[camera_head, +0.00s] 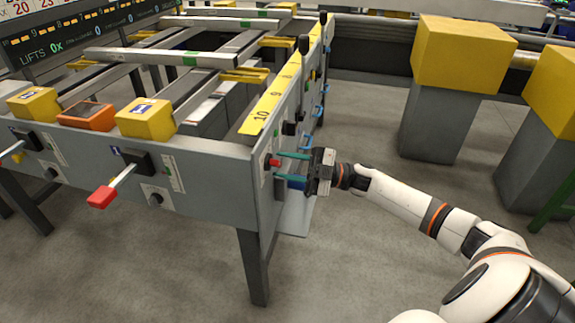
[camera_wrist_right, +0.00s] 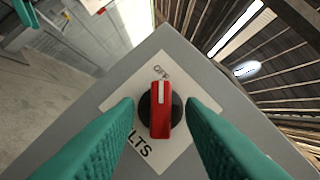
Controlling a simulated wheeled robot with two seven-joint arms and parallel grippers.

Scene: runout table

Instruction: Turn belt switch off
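The belt switch is a red knob on a round black base (camera_wrist_right: 160,115), with a white stripe on its upper end. In the right wrist view the stripe end points up at the printed word OFF; the letters LTS show below the knob. In the head view the red knob (camera_head: 274,162) sits on the table's end panel. My right gripper (camera_head: 279,164) is open, with its green fingers on either side of the knob. In the right wrist view the gripper (camera_wrist_right: 159,108) shows a gap between each finger and the knob. My left gripper is not in view.
The grey runout table (camera_head: 205,165) fills the left. A red-tipped lever (camera_head: 103,196) sticks out of its front panel. Other knobs and handles line the side beyond my gripper. Yellow blocks on grey pedestals (camera_head: 458,55) stand at the right. The floor between is clear.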

